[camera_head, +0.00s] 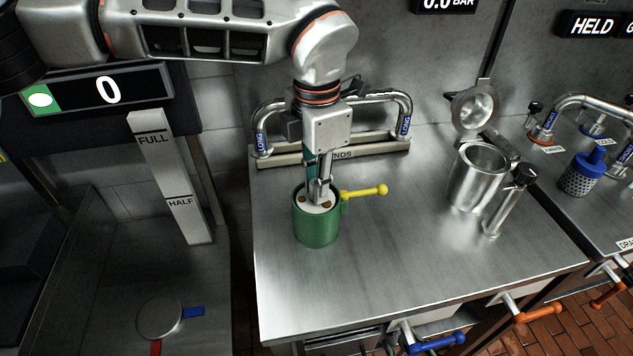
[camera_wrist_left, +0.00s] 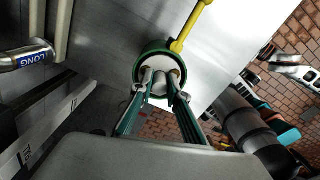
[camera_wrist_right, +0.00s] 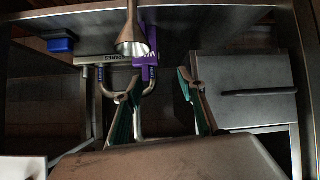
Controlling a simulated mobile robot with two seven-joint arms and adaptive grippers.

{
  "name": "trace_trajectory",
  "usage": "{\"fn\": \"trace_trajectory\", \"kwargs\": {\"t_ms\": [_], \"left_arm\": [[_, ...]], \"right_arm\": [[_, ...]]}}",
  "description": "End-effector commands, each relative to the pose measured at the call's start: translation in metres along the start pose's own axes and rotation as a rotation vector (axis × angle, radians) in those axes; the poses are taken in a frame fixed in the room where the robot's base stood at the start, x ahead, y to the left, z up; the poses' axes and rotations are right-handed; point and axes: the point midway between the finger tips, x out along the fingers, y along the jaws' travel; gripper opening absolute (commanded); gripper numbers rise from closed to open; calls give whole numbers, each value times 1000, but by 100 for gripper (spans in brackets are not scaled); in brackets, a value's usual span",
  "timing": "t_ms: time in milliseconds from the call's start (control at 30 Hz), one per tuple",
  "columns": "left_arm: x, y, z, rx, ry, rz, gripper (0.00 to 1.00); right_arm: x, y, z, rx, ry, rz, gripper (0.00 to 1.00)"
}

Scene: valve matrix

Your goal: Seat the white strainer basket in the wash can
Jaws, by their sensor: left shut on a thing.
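The wash can, a green can (camera_head: 317,233) with a yellow side handle (camera_head: 366,192), stands on the steel counter. The white strainer basket (camera_head: 313,208) shows as a white top inside the can's rim. My left gripper (camera_head: 319,188) points down into the can's mouth and is shut on the basket. The left wrist view shows the green can (camera_wrist_left: 143,62) around the white basket (camera_wrist_left: 180,72), with my fingertips (camera_wrist_left: 161,88) at its middle. How deep the basket sits is hidden. My right gripper (camera_wrist_right: 156,90) is open and empty, away from the can.
A bent rail (camera_head: 354,105) with LONG tags stands behind the can. An open-lidded steel pot (camera_head: 476,180) and a black-topped steel cylinder (camera_head: 505,210) stand to the right. A blue-topped mesh basket (camera_head: 580,178) is farther right. The counter's front is clear.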

Motion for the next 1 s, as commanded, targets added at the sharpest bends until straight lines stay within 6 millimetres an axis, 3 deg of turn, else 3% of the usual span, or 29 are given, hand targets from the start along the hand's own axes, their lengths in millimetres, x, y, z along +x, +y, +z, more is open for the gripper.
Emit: {"fn": "trace_trajectory", "kwargs": {"t_ms": [133,167,200,233,667,1000], "left_arm": [[3,0,0,0,0,-1,0],[3,0,0,0,0,0,21],[3,0,0,0,0,0,31],[3,0,0,0,0,0,32],[-5,0,0,0,0,1,32],[-68,0,1,-1,-2,4,32]], "right_arm": [[0,0,1,0,-1,0,40],[0,0,1,0,-1,0,40],[0,0,1,0,-1,0,40],[0,0,1,0,-1,0,40],[0,0,-1,0,2,1,40],[-1,1,-5,3,6,0,40]]}}
